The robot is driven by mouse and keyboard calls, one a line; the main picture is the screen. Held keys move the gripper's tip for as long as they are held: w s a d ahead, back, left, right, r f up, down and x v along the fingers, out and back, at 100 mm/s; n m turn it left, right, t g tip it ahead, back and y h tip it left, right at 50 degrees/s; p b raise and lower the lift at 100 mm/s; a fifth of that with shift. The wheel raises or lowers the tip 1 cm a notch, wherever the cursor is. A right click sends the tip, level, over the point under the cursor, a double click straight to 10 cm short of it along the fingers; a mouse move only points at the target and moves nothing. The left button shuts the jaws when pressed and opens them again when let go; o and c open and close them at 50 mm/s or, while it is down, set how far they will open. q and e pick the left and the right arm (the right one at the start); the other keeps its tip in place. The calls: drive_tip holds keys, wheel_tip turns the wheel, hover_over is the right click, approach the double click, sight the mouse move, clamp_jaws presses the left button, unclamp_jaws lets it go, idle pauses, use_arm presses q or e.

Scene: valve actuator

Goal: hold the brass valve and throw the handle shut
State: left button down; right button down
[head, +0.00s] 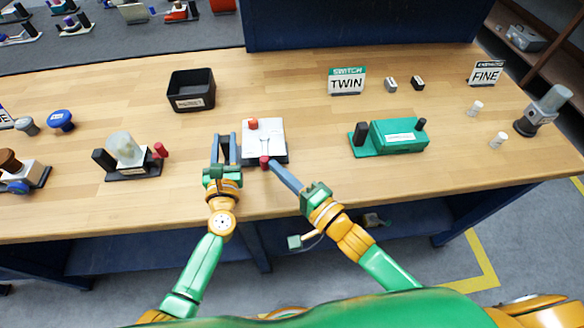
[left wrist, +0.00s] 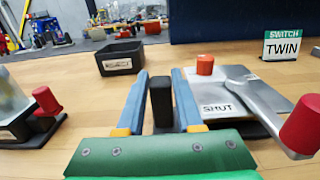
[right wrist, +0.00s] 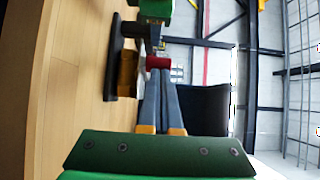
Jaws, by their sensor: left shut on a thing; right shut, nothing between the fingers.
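The valve unit (head: 265,130) sits mid-table on a dark base; its top looks silvery, with an orange knob (head: 253,124). In the left wrist view its plate (left wrist: 222,108) reads SHUT, and a flat silvery handle (left wrist: 258,98) carries a red knob (left wrist: 301,124) at its near end. My left gripper (head: 225,137) is shut on the unit's black post (left wrist: 161,101), a finger on each side. My right gripper (head: 272,166) is shut and empty, its tips right at the red knob (right wrist: 158,62). I cannot tell whether they touch. In the right wrist view the unit's side looks brownish (right wrist: 127,73).
A black bin (head: 191,90) stands behind to the left. A pale unit with a red knob (head: 127,150) sits left, a green unit (head: 392,137) right. A TWIN sign (head: 347,82) stands behind. The table between the units is clear.

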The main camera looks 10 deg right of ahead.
use_arm(q)
drive_tip(key=shift+d, duration=0.3)
use_arm(e)
drive_tip(key=d, duration=0.1)
drive_tip(key=s+d, duration=0.1)
drive_tip(key=d, duration=0.1)
drive_tip(key=s+d, duration=0.1)
drive_tip(key=shift+s+d+f, duration=0.1)
drive_tip(key=shift+d+f, duration=0.05)
drive_tip(key=shift+d, duration=0.05)
use_arm(q)
drive_tip(key=shift+a, duration=0.1)
drive_tip(key=shift+c, duration=2.4)
unclamp_jaws()
use_arm(e)
drive_tip(key=v, duration=0.8)
drive_tip(key=shift+s, duration=0.55)
drive_tip(key=shift+a, duration=0.15)
